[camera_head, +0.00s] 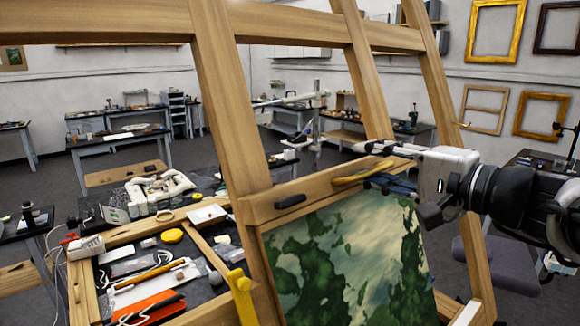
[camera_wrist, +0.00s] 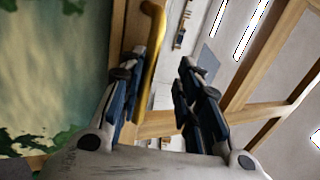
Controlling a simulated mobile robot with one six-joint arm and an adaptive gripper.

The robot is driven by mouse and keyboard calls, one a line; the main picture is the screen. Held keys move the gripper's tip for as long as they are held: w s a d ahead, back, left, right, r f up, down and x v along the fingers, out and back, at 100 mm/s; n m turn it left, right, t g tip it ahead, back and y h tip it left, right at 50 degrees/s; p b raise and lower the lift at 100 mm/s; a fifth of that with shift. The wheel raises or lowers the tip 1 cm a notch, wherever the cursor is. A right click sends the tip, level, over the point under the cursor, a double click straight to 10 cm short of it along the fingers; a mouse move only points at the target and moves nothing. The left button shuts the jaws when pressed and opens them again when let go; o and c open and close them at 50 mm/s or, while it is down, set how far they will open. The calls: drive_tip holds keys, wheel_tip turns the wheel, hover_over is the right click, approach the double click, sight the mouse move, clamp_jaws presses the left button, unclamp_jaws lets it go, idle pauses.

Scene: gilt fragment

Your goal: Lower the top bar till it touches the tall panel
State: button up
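The top bar (camera_head: 325,190) is a wooden crosspiece on the easel, just above the tall panel (camera_head: 345,260), a green and cream painted board. Whether a gap remains between bar and panel I cannot tell. A curved yellow handle (camera_head: 358,174) sits on the bar; it also shows in the wrist view (camera_wrist: 152,50). My gripper (camera_head: 370,165) is at the bar's right part, beside the handle. In the wrist view its fingers (camera_wrist: 163,60) are apart, with the handle between them, nearer the left finger. The panel (camera_wrist: 50,80) fills the wrist view's left side.
A black knob (camera_head: 290,201) is on the bar's left part. The easel's slanted posts (camera_head: 232,100) stand close around my gripper. A yellow clamp (camera_head: 241,295) is at the lower left post. A tool tray (camera_head: 85,290) lies left. Benches stand farther back.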

wheel_tip(320, 180, up, 9)
drive_tip(key=shift+s+f, duration=0.1)
drive_tip(key=shift+f, duration=0.05)
drive_tip(key=shift+w+a, duration=0.1)
drive_tip(key=shift+w, duration=0.1)
drive_tip(key=shift+s, duration=0.1)
drive_tip(key=v, duration=2)
idle(1.1)
idle(0.4)
